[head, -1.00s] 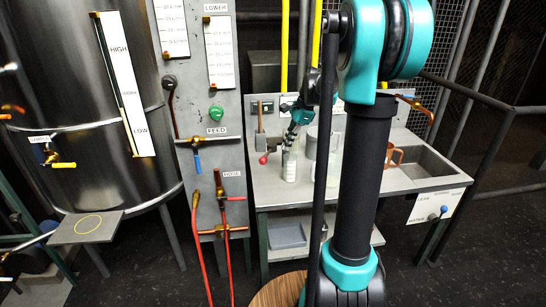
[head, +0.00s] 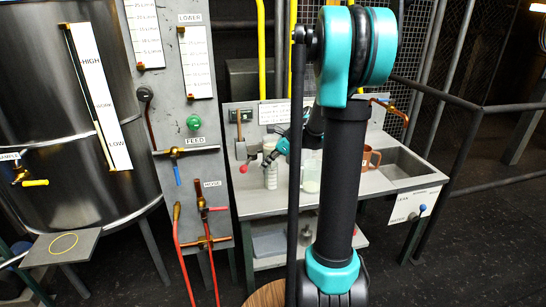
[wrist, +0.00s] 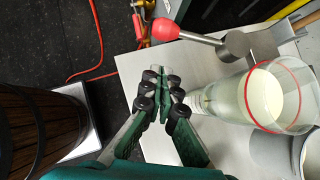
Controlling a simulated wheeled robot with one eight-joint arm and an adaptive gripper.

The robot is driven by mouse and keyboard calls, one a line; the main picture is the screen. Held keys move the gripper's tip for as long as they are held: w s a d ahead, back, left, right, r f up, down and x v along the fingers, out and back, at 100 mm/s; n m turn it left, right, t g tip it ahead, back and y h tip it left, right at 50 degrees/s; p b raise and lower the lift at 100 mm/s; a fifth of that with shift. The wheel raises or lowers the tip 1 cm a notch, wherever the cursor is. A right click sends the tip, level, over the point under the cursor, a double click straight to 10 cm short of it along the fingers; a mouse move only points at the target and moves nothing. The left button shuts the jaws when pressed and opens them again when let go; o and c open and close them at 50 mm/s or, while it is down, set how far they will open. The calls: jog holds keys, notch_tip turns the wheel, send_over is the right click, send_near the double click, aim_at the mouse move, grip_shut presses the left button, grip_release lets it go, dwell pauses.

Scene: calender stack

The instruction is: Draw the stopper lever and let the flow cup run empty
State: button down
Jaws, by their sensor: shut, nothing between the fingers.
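A lever with a red ball knob (wrist: 165,29) shows at the top of the wrist view; its rod runs right to a small grey metal cylinder (wrist: 235,46). In the head view the red knob (head: 243,169) sits at the bench's left back. A clear vessel with a red ring (wrist: 290,90) holds pale liquid, right of my gripper; I cannot tell whether it or the grey cylinder is the flow cup. My gripper (wrist: 163,88) is shut and empty, apart from the knob and close to the vessel's left side. In the head view my gripper (head: 277,152) is partly hidden.
The grey bench (head: 285,201) also holds a copper mug (head: 371,158) and a sink (head: 405,168). A pipe panel with red hoses (head: 180,245) stands left of it, beside a steel tank (head: 60,120). A wooden barrel (wrist: 38,120) is at the wrist view's left.

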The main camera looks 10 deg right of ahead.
aim_at(245, 167)
jog(key=a, duration=0.1)
jog(key=w+a+f, duration=0.1)
jog(key=w+a, duration=0.1)
jog(key=a, duration=0.1)
jog(key=shift+f, duration=0.2)
jog(key=shift+a+m+t+h, duration=0.3)
jog(key=shift+a+m+t, duration=0.1)
jog(key=shift+a+m, duration=0.4)
jog(key=shift+w+a, duration=0.3)
jog(key=shift+a, duration=0.25)
